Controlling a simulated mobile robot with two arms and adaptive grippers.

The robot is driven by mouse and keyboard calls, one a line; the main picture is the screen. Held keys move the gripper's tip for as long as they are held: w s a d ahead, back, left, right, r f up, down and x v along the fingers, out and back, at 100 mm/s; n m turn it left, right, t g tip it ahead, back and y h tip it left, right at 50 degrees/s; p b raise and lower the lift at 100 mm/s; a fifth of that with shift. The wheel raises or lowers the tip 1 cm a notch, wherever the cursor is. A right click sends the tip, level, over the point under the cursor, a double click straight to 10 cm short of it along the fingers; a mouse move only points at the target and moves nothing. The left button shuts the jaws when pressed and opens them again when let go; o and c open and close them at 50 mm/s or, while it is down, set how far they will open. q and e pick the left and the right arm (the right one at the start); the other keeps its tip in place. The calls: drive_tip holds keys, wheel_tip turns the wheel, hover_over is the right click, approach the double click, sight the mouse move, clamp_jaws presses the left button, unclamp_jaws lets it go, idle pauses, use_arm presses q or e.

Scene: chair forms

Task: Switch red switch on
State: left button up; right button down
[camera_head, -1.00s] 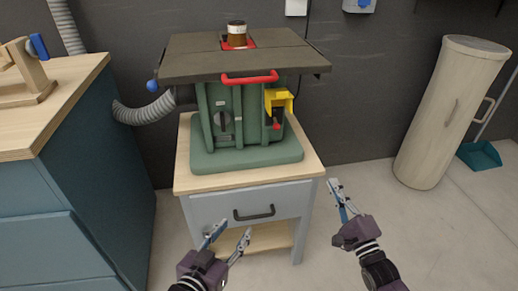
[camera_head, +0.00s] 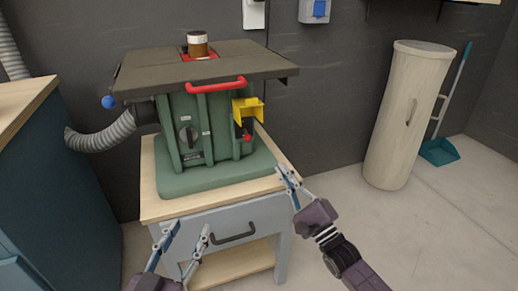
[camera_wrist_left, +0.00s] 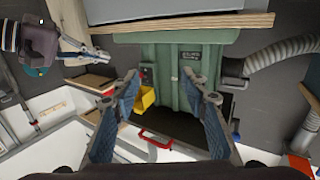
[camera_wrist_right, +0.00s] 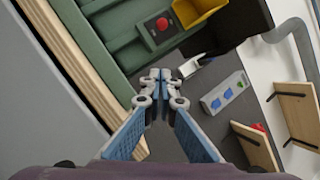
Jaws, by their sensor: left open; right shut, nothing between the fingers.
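The red switch (camera_head: 248,138) is a round red button on the front of the green machine (camera_head: 200,165), under a raised yellow cover (camera_head: 246,110). It shows near the top of the right wrist view (camera_wrist_right: 162,23), with the yellow cover (camera_wrist_right: 198,8) beside it. My right gripper (camera_head: 286,174) is shut and empty, just right of the cabinet top's edge and lower right of the switch, apart from it. My left gripper (camera_head: 190,230) is open and empty in front of the cabinet drawer, left of its handle. The yellow cover (camera_wrist_left: 146,97) also shows between its fingers in the left wrist view.
The machine stands on a wooden-topped cabinet (camera_head: 148,192) with a drawer handle (camera_head: 234,233). A red bar handle (camera_head: 215,86) crosses above its front. A blue cabinet (camera_head: 60,190) is at left; a pale cylinder (camera_head: 405,115) stands at right.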

sight(247, 135)
drive_tip(key=b+x, duration=0.1)
drive_tip(key=x, duration=0.6)
drive_tip(key=shift+w+a+b, duration=0.1)
drive_tip(key=shift+w+b, duration=0.1)
drive_tip(key=shift+b, duration=0.15)
drive_tip(key=a+r, duration=0.1)
drive_tip(key=s+a+r, duration=0.1)
drive_tip(key=shift+a, duration=0.25)
use_arm(q)
wheel_tip(247, 135, up, 11)
drive_tip(key=s+t+h, duration=0.2)
drive_tip(key=t, duration=0.3)
drive_tip(key=shift+d+t, duration=0.4)
use_arm(e)
drive_tip(key=shift+s+a+r, duration=0.2)
drive_tip(key=shift+a, duration=0.1)
use_arm(q)
drive_tip(key=shift+s+r, duration=0.1)
